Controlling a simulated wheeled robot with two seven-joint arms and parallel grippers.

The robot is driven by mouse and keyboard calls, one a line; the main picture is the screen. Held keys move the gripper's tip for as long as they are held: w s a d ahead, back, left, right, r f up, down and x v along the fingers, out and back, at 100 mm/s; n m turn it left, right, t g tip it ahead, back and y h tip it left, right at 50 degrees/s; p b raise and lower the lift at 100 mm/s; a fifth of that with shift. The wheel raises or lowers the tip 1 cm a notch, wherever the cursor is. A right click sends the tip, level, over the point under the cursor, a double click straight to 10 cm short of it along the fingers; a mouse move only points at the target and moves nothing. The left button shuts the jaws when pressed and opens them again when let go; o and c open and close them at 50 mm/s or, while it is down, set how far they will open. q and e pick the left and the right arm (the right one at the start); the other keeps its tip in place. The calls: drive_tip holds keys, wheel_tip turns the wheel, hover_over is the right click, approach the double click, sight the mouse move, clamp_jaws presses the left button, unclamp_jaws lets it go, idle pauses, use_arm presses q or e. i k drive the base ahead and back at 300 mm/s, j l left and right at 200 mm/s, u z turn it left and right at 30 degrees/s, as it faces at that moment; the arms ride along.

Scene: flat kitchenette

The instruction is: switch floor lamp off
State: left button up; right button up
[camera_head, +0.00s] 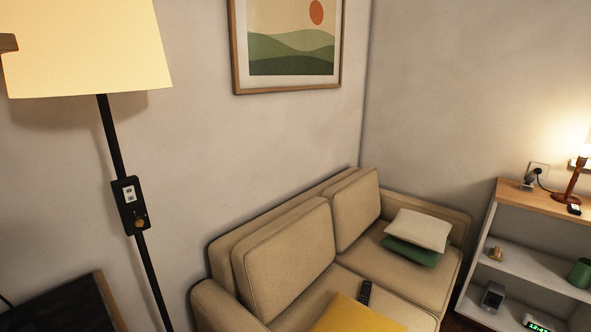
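The floor lamp stands at the left, with a glowing cream shade (88,50) and a thin black pole (110,138). A dark switch box (130,205) is fixed on the pole below the shade. It has small white parts (129,194) near its top and a brass-coloured knob (140,220) near its bottom. The shade looks lit. Neither of my grippers shows in the view.
A beige sofa (282,259) stands right of the lamp, with cushions and a remote (365,292) on it. A dark-topped piece with a wooden edge (108,298) is at the lower left. A shelf (528,256) with a lit table lamp (573,180) stands at the right.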

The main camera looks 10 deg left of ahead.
sight(128, 192)
drive_tip(key=u, duration=1.3)
